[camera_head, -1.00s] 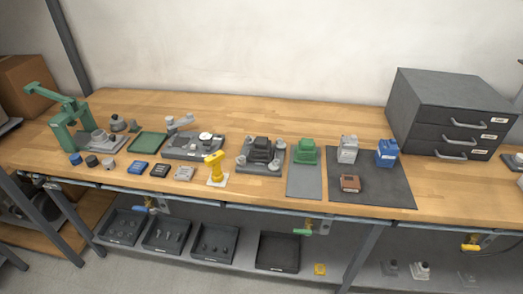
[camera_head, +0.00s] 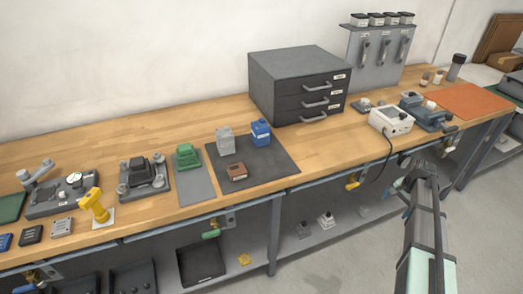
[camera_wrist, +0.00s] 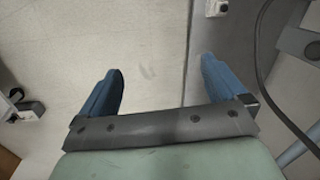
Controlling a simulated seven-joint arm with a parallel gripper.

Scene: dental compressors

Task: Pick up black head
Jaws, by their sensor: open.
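A black block-shaped head (camera_head: 143,168) sits on a grey base plate with round posts (camera_head: 158,192), on the wooden bench left of centre in the head view. It is the likeliest black head, though its label cannot be read. My gripper is open and empty in the wrist view (camera_wrist: 163,68), its two blue fingers wide apart over a pale surface. In the head view my arm rises at the right, in front of the bench edge, far to the right of the black head. The fingertips are not clear there. The black head does not show in the wrist view.
A green block (camera_head: 187,155) stands beside the black head. Grey, blue and brown blocks sit on a dark mat (camera_head: 275,170). A yellow tool (camera_head: 95,205) stands at front left. A drawer cabinet (camera_head: 290,65) and white cabled box (camera_head: 390,121) stand farther right.

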